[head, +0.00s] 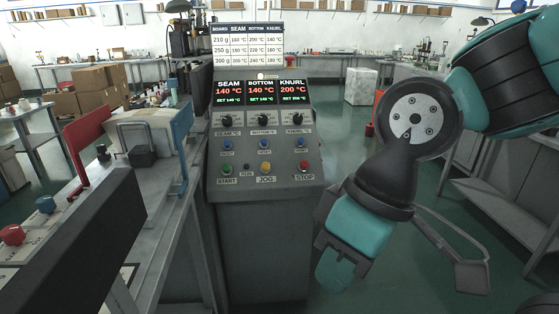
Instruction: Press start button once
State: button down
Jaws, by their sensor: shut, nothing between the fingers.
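The start button (227,168) is green and sits at the lower left of the grey control panel (285,184), above a START label. My gripper (335,274) is at the lower right of the panel, pointing down and apart from the buttons. Its jaws are shut and empty. Nothing covers the start button.
Three black knobs and three blue buttons sit above the button row. The display (260,91) reads 140, 140 and 200 °C. A machine (150,133) with red and blue uprights stands to the left. A dark bar (75,250) fills the lower left. Open green floor lies right of the cabinet.

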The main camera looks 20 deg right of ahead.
aim_at(226, 169)
jog(key=z, duration=0.05)
jog(key=i, duration=1)
